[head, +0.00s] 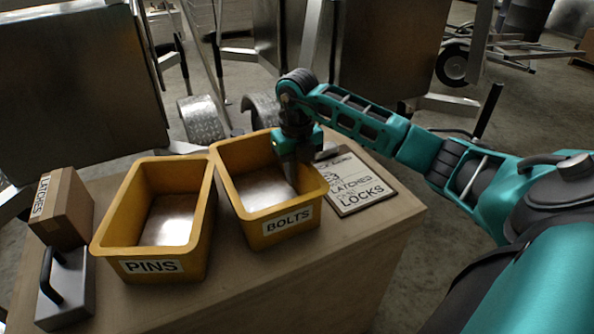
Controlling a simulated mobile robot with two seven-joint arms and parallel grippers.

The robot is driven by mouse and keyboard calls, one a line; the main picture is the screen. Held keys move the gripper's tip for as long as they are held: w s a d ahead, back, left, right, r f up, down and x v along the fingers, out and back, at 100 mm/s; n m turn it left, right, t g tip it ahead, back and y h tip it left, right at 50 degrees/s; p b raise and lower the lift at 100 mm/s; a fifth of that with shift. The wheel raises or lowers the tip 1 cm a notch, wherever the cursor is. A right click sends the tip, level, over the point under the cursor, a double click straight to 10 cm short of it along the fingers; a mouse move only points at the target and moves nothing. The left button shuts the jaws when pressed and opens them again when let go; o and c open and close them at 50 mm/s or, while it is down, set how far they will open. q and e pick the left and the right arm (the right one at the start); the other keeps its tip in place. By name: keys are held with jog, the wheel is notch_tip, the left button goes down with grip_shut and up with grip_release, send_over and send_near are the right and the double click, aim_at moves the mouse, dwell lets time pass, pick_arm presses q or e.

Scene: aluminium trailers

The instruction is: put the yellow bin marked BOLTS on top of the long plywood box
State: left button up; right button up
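The yellow bin marked BOLTS (278,234) stands upright on a wooden top in the middle of the head view. It looks empty inside. My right gripper (290,172) points down at the bin's right wall, with one finger inside the bin against or close to that wall. The other finger is not clear, so I cannot tell whether it grips the wall. The wooden top (385,222) has a plain wooden front. I cannot tell whether it is the long plywood box; no other such box is clearly in view. My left gripper is out of view.
A yellow bin marked PINS (190,262) stands close on the left. A LATCHES carton (66,212) and a grey case with a black handle (66,290) are at the far left. A LATCHES and LOCKS board (358,184) lies right of the BOLTS bin. Metal trailers stand behind.

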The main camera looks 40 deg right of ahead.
jog(key=shift+o, duration=1.1)
jog(key=shift+r, duration=0.15)
notch_tip(320, 180, up, 12)
jog(key=shift+p, duration=1.2)
